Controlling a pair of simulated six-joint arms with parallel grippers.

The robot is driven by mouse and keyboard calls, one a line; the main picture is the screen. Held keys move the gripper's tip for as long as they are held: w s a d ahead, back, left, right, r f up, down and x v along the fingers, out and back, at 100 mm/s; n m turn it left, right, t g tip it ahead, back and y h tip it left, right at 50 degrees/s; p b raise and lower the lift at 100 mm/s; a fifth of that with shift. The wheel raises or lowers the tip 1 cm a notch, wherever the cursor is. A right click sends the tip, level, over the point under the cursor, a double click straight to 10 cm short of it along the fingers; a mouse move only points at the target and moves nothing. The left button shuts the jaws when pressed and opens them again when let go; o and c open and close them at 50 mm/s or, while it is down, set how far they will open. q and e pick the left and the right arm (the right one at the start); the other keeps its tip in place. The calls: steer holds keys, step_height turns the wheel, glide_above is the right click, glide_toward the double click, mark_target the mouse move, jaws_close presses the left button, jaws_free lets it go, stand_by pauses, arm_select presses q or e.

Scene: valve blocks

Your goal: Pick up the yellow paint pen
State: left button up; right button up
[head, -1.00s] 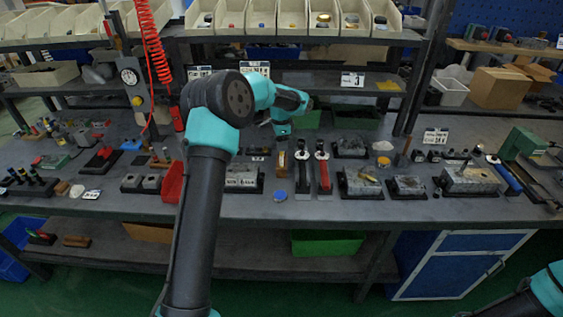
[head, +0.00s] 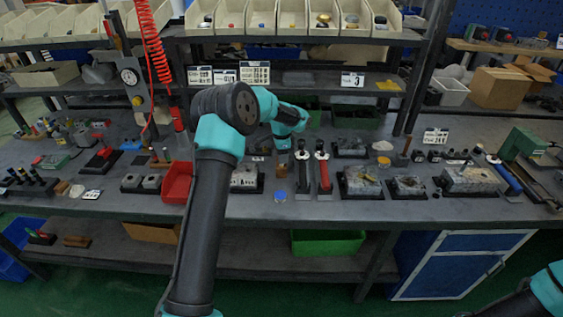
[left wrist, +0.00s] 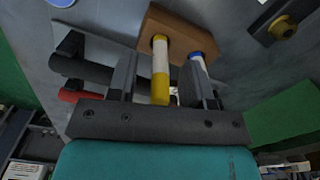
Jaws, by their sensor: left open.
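The yellow paint pen (left wrist: 160,72), with a white band, stands in a brown wooden block (left wrist: 178,33) in the left wrist view. My left gripper (left wrist: 158,78) is open with its fingers on either side of the pen, and I see a gap on the left side. A pen with a blue band (left wrist: 197,58) stands in the same block, partly hidden by the right finger. In the head view my left gripper (head: 283,143) is above the small wooden block (head: 282,170), and the pens are hidden. My right gripper is out of view.
Red-handled (head: 323,172) and black-handled (head: 302,172) clamps stand just right of the block. A blue disc (head: 280,196) lies in front of it. A red bin (head: 177,182) and metal valve blocks (head: 361,182) stand on either side.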

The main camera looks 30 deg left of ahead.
arm_select(q)
steer(key=shift+c, duration=0.3)
jaws_close()
stand_by(0.4)
